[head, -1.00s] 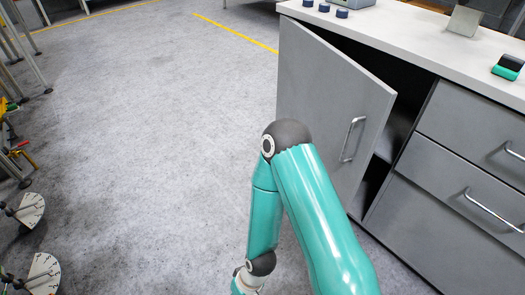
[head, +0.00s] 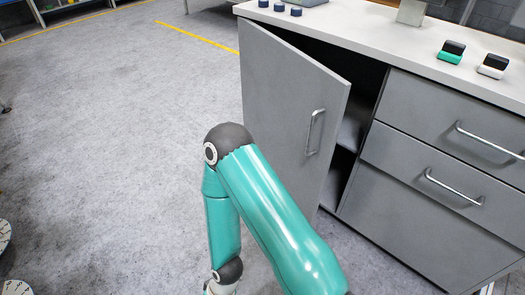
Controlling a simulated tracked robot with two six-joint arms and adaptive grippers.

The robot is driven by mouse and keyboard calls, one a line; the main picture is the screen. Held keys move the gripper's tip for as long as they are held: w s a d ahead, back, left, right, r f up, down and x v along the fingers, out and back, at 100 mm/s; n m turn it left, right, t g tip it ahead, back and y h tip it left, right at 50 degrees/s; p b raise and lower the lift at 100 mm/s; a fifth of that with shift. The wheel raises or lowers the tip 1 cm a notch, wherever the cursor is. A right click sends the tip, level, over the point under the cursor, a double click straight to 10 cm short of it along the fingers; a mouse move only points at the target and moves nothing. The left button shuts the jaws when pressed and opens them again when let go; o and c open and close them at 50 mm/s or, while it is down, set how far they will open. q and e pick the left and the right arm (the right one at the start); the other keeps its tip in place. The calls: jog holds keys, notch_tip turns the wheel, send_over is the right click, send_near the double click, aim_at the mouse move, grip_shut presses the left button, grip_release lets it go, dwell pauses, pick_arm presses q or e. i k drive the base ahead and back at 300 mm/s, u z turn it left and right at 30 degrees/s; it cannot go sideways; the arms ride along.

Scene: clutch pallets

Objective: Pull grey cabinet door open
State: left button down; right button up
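The grey cabinet door (head: 285,105) stands partly open in the head view, its free edge swung out toward me. It has a silver vertical bar handle (head: 314,132) near that edge. A dark gap with a shelf inside (head: 350,132) shows between the door and the drawers. One teal arm of mine reaches up in front of the door's lower part, bends at a dark elbow and goes down out of the picture. Neither gripper is in view. Nothing is seen holding the handle.
Two grey drawer fronts with silver handles (head: 454,188) are right of the opening. The white worktop (head: 375,40) carries a green-and-black item (head: 451,52), a white-and-black item (head: 492,66) and small dark blue pieces (head: 279,7). The grey floor (head: 110,140) at the left is mostly clear.

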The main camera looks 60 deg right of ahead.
aim_at(294, 106)
jog(key=z, duration=0.1)
jog(key=k, duration=0.4)
jog(key=z, duration=0.25)
jog(key=i, duration=0.2)
jog(key=u, duration=3.5)
jog(key=k, duration=0.55)
jog(key=z, duration=5.55)
